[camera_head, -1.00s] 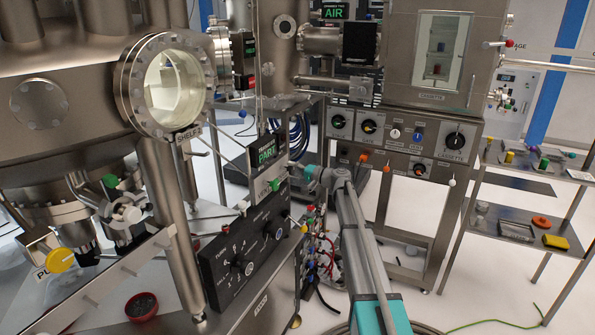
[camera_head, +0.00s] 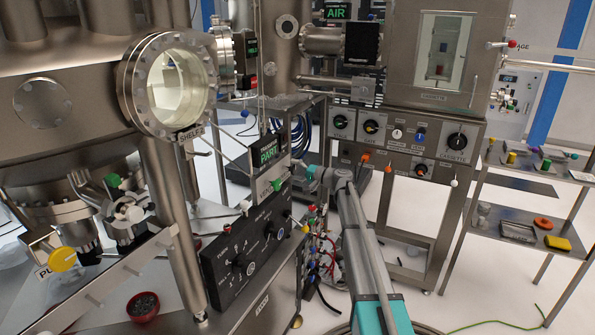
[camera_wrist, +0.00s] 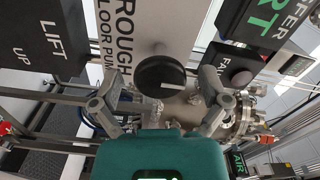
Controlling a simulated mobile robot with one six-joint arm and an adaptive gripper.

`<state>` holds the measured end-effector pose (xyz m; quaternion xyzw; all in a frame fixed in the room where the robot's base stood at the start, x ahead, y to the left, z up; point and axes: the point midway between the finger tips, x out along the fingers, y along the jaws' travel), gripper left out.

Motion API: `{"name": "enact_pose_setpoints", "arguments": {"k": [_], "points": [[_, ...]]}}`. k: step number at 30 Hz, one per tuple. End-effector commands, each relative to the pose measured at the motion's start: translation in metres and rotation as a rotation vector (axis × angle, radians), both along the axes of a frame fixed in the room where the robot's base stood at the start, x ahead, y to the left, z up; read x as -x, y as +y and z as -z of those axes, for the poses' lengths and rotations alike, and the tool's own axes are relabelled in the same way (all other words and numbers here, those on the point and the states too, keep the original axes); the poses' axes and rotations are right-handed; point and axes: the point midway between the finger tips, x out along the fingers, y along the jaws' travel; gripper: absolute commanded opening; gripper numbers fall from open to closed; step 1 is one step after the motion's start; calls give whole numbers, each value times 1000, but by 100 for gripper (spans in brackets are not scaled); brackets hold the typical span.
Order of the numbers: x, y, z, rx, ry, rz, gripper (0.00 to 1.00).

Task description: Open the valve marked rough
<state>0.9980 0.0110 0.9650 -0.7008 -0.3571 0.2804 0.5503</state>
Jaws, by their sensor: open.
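In the wrist view a white plate (camera_wrist: 146,28) reads "ROUGH" with "FLOOR PUMP" under it, partly cut off. A round black knob (camera_wrist: 158,75) with a white pointer line sits on it, the line pointing right and roughly level in the picture. My gripper (camera_wrist: 160,110) is open and empty, one finger at the lower left of the knob and one at the lower right. Whether either finger touches the knob I cannot tell. In the head view my gripper (camera_head: 312,178) is small beside the main console, and the rough knob cannot be made out there.
A black "LIFT UP" plate (camera_wrist: 42,42) is left of the knob. In the head view a black knob panel (camera_head: 245,245) stands close left of my arm.

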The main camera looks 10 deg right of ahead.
Motion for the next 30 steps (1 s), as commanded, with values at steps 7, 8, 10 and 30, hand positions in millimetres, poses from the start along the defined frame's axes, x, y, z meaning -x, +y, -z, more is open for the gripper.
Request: {"name": "enact_pose_setpoints", "arguments": {"k": [7, 8, 10, 30], "points": [[9, -12, 0, 0, 0, 1, 95], [12, -14, 0, 0, 0, 2, 95], [17, -22, 0, 1, 0, 1, 95], [69, -93, 0, 0, 0, 0, 95]]}}
